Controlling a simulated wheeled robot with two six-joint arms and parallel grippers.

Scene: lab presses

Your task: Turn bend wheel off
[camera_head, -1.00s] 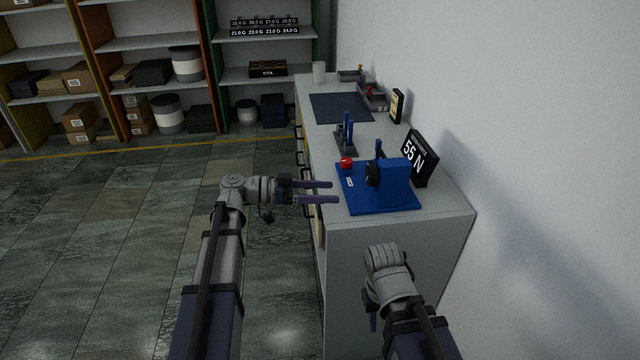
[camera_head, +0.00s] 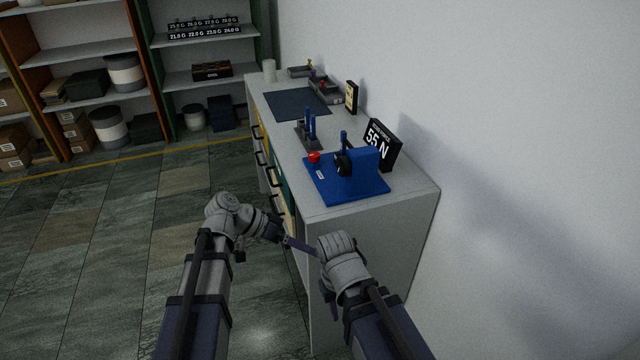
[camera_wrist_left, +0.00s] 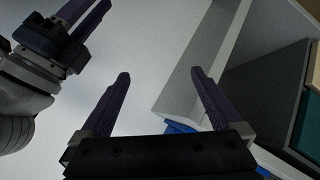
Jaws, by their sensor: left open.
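A blue press (camera_head: 366,172) stands on a blue base plate (camera_head: 328,188) at the near end of the counter. Its black wheel (camera_head: 343,163) faces left, and a red knob (camera_head: 314,157) sits on the plate's left side. My left gripper (camera_head: 300,245) is below the counter top, in front of its near left corner, apart from the press. In the left wrist view its two purple fingers (camera_wrist_left: 160,75) are spread with nothing between them. My right gripper (camera_wrist_left: 85,22) shows at the upper left there; its jaw state is unclear. Its fingers are mostly hidden in the head view.
A black "55 N" sign (camera_head: 381,144) stands behind the press. A small stand with blue posts (camera_head: 308,130) and a dark mat (camera_head: 297,104) lie farther along the counter (camera_head: 400,194). A wall rises at right. Open floor (camera_head: 120,230) lies at left.

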